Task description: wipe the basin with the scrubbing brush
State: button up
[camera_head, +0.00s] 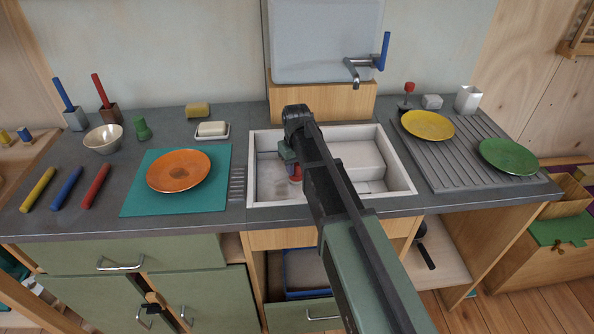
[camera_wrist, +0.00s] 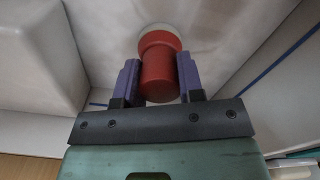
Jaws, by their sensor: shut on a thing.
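The white basin (camera_head: 258,186) is set into the grey counter, below a wall tap. My gripper (camera_head: 294,168) is down inside the left part of the basin. In the wrist view my gripper (camera_wrist: 159,82) has its purple fingers shut on the red handle of the scrubbing brush (camera_wrist: 160,72). A pale round end of the brush shows beyond the red part, against the basin's surface; whether it touches cannot be told. My arm hides part of the basin.
A raised white block (camera_head: 358,158) fills the basin's right side. The tap (camera_head: 360,68) juts out above the back. A soap dish (camera_head: 212,131) and yellow sponge (camera_head: 198,110) stand at the back left. An orange plate (camera_head: 180,171) lies left; a ribbed drainer (camera_head: 455,170) with plates lies right.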

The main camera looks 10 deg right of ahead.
jog(key=shift+w+d, duration=0.1)
jog(key=shift+w, duration=0.75)
jog(key=shift+a+f, duration=0.1)
jog(key=shift+a, duration=0.8)
jog(key=shift+s+a, duration=0.25)
jog(key=shift+s, duration=1.5)
jog(key=shift+s+a, duration=0.3)
jog(key=shift+s, duration=1.45)
jog(key=shift+s+a, duration=0.25)
jog(key=shift+s, duration=1.5)
jog(key=shift+c, duration=0.4)
jog(key=shift+w+a+f, duration=0.1)
jog(key=shift+w+a, duration=0.05)
jog(key=shift+a, duration=0.75)
jog(key=shift+w+d, duration=0.25)
jog(key=shift+w, duration=1.55)
jog(key=shift+w+d, duration=0.3)
jog(key=shift+w, duration=1.5)
jog(key=shift+w+d, duration=0.25)
jog(key=shift+w, duration=1.55)
notch_tip(320, 180, up, 6)
jog(key=p, duration=0.5)
jog(key=shift+p, duration=0.35)
